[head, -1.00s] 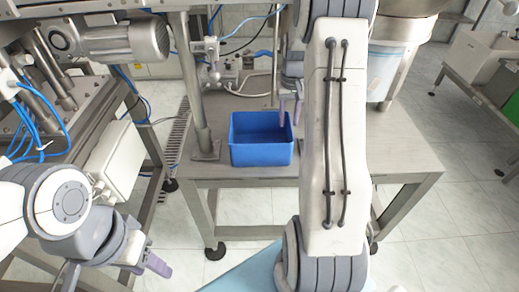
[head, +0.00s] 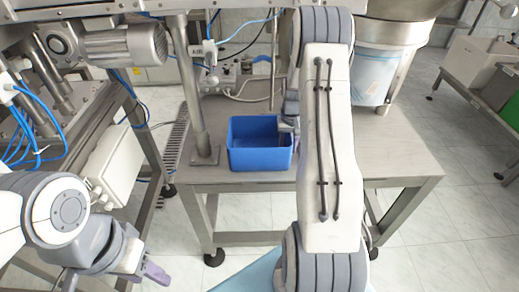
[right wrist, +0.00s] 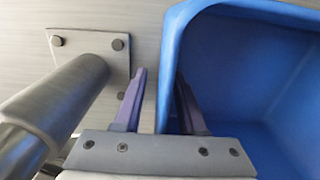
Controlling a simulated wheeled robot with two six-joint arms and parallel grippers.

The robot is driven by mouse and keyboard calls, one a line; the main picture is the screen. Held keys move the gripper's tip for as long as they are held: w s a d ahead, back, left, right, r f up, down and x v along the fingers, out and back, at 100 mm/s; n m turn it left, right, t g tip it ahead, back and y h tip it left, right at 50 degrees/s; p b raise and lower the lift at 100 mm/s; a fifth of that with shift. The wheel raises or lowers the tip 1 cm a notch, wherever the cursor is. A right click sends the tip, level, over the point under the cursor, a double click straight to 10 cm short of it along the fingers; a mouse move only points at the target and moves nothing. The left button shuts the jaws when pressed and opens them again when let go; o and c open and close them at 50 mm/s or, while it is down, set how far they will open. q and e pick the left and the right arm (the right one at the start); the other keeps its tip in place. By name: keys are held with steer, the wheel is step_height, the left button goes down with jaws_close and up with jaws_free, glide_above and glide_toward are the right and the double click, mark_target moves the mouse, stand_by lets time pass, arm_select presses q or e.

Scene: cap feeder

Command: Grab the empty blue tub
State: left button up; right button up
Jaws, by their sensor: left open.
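The blue tub (head: 258,157) stands upright and empty on the steel table, left of my right arm. In the right wrist view the tub (right wrist: 245,70) fills the right side. My right gripper (right wrist: 160,82) is open, with one purple finger outside the tub's wall and the other inside it. A strip of tabletop shows between the outer finger and the wall, so it is not clamped. In the head view the right gripper's fingers are mostly hidden by the tub and my arm. My left gripper (head: 150,273) is open and empty at the lower left, far from the tub.
The steel table (head: 235,181) has a thick post (head: 194,95) with a bolted foot just left of the tub. The table's right part is clear. A machine frame with a motor (head: 125,46) is at left.

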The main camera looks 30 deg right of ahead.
jaws_close()
stand_by(1.4)
